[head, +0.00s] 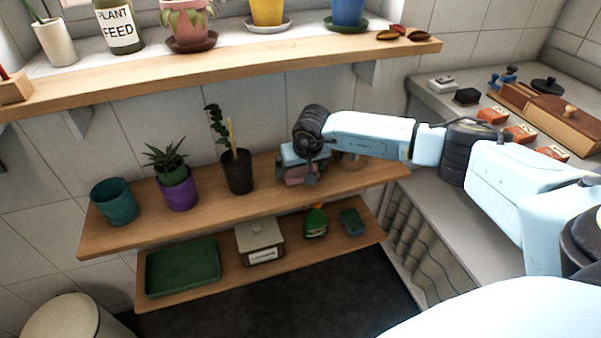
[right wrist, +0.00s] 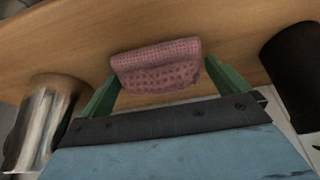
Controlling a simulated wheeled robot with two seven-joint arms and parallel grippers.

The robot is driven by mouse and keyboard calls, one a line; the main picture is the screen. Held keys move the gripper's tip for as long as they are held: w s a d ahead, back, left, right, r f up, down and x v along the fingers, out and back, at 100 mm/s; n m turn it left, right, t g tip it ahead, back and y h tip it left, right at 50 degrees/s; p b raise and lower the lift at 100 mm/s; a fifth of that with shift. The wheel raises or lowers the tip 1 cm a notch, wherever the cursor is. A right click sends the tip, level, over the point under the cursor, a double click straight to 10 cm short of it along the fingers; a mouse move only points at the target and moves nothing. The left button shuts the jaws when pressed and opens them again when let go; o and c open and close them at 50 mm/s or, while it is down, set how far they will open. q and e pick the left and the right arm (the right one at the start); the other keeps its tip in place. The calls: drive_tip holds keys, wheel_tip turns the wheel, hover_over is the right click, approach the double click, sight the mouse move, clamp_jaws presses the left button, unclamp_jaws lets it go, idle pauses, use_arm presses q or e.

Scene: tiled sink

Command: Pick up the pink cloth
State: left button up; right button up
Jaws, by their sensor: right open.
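The pink cloth (right wrist: 158,68) lies folded on the wooden shelf in the right wrist view. In the head view a part of the cloth (head: 297,174) shows on the middle shelf, below my right gripper (head: 300,180). In the right wrist view the right gripper's green fingers (right wrist: 165,85) are spread, one on each side of the cloth. The gripper is open; whether the fingers touch the cloth I cannot tell. My left gripper is not in view.
A metal pot (right wrist: 42,120) stands left of the gripper in the right wrist view, and a dark pot (right wrist: 295,65) stands right. In the head view the dark pot with a plant (head: 237,172) is left of the gripper. The upper shelf (head: 230,66) overhangs behind.

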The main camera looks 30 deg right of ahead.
drive_tip(key=c, duration=0.8)
drive_tip(key=shift+o, duration=0.2)
drive_tip(key=shift+r, duration=0.15)
drive_tip(key=shift+r, duration=0.4)
wheel_tip(320, 180, up, 9)
drive_tip(key=shift+p, duration=1.1)
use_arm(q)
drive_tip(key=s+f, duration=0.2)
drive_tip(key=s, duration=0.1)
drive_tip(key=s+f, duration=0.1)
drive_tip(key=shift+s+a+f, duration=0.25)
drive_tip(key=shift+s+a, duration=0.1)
